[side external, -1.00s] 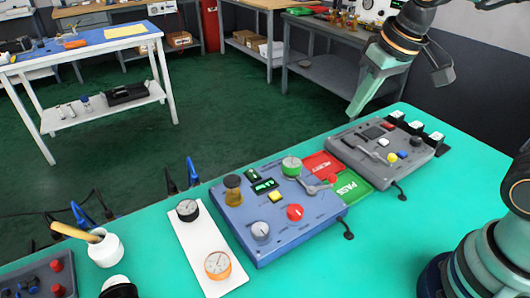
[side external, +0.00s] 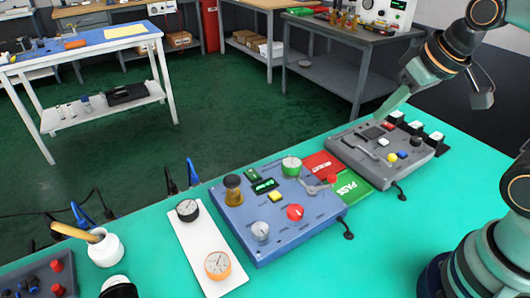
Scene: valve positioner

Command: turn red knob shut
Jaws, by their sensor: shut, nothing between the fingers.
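The red knob (side external: 295,212) sits on the blue panel (side external: 262,240), near its front right part, with a light pointer mark on its top. A green knob (side external: 291,165), a grey knob (side external: 260,231) and a yellow button (side external: 275,196) are on the same panel. My gripper (side external: 384,116) is shut and empty. Its green fingers point down and left, over the back of the grey panel at the right, well apart from the red knob. How far above that panel the tips are is hard to tell.
The grey panel (side external: 372,160) carries a lever and several buttons. Red and green cards (side external: 348,186) lie between the panels. A grey lever (side external: 314,187) stands near the red knob. A white plate with gauges (side external: 205,255) lies left. The teal table front (side external: 400,235) is clear.

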